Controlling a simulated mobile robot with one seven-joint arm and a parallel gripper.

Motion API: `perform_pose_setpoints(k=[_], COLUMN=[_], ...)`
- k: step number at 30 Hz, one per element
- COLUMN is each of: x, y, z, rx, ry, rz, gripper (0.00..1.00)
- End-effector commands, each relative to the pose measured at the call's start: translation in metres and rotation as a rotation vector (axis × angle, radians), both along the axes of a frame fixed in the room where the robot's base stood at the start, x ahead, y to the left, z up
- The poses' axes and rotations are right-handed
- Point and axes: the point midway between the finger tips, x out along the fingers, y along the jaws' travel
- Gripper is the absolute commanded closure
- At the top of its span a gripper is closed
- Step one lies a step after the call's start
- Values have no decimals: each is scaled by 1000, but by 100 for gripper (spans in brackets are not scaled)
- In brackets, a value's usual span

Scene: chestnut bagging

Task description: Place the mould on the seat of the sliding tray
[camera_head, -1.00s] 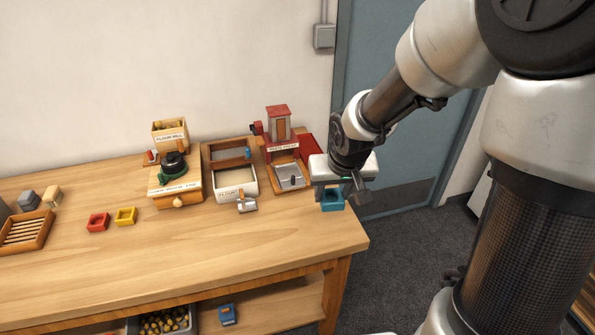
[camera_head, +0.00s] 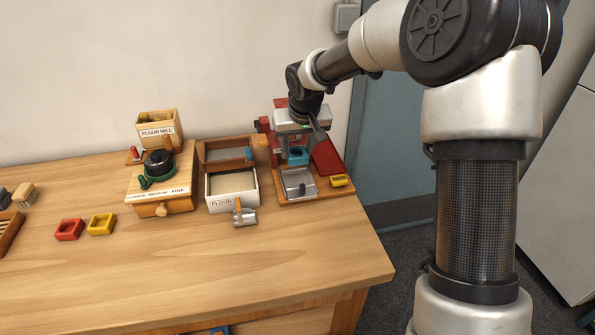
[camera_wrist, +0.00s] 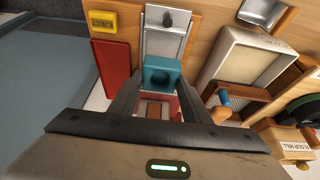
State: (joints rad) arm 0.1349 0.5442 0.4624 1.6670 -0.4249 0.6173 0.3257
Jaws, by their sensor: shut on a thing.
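My gripper (camera_head: 298,148) is shut on the blue mould (camera_head: 298,158), a small square block with a hollow. In the wrist view the blue mould (camera_wrist: 162,76) sits between the fingertips (camera_wrist: 160,88). The sliding tray (camera_head: 299,185), a grey metal plate with a dark knob, lies at the front of the red press. It also shows just beyond the mould in the wrist view (camera_wrist: 165,45). The mould is behind the tray's front part in the head view. I cannot tell whether it touches the tray, and the seat is not clearly visible.
A red sloping panel (camera_head: 328,158) and yellow eject block (camera_head: 339,181) flank the tray on the right. The flour box (camera_head: 234,204) with a scoop (camera_head: 243,215) stands left, then the flour mill (camera_head: 160,190). Red (camera_head: 68,230) and yellow (camera_head: 101,224) moulds lie farther left. The table front is clear.

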Motion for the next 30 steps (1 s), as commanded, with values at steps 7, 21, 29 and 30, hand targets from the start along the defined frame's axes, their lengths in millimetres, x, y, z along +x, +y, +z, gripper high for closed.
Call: perform_pose_setpoints(k=[7, 21, 29, 30], x=[0, 0, 0, 0], y=[0, 0, 0, 0], z=[-30, -66, -69, -69], rx=[-1, 0, 0, 0], ry=[1, -2, -1, -1], rz=[1, 1, 0, 0], gripper=[80, 80, 40, 38])
